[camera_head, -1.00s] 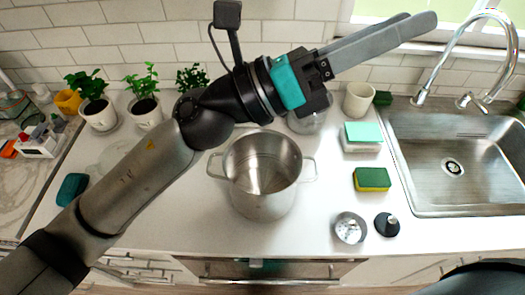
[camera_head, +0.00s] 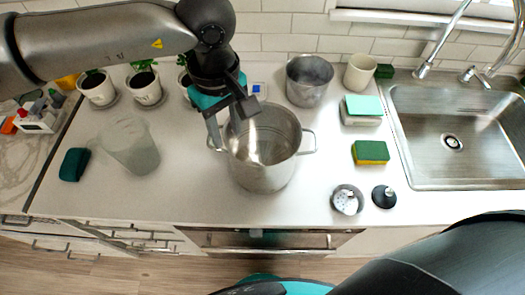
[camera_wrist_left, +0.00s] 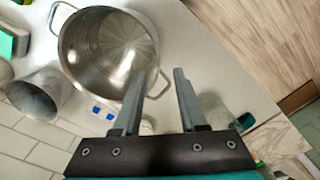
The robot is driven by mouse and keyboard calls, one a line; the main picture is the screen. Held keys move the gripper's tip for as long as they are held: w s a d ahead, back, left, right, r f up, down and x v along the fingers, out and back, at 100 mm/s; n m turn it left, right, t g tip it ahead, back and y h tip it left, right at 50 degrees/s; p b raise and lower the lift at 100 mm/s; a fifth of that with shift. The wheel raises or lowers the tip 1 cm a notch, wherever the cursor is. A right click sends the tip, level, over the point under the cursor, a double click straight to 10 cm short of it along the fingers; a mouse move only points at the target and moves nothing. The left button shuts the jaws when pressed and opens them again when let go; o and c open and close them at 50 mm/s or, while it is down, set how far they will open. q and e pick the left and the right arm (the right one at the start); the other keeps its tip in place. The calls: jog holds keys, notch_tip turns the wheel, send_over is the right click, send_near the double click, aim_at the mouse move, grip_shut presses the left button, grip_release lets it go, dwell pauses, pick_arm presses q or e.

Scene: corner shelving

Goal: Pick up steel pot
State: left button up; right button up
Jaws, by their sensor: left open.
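The steel pot (camera_head: 262,172), wide and shiny with two side handles, stands upright and empty on the white counter. It also shows in the left wrist view (camera_wrist_left: 100,55). My left gripper (camera_head: 229,138) is open and points down at the pot's left side, over the left handle, which it partly hides. In the left wrist view, the near handle (camera_wrist_left: 160,84) lies between the two open fingers (camera_wrist_left: 160,72) as seen from the wrist. I cannot tell whether the fingers touch the pot. My right gripper is not in view.
A smaller metal pot (camera_head: 309,85) and a cream cup (camera_head: 359,72) stand behind. Sponges (camera_head: 370,152) and the sink (camera_head: 470,125) are to the right. A clear pitcher (camera_head: 133,150) and potted plants (camera_head: 145,88) are to the left. The counter in front of the pot is clear.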

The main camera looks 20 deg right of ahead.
aim_at(232, 159)
pick_arm(q)
notch_tip(232, 159, down, 11)
jog(key=shift+w+d+f+p, duration=0.1)
jog(key=shift+d+f+p, duration=0.1)
jog(key=shift+p, duration=1)
jog(key=shift+f, duration=0.6)
jog(key=shift+c, duration=0.4)
grip_shut()
jog(key=shift+a, duration=0.1)
jog(key=shift+a, duration=0.1)
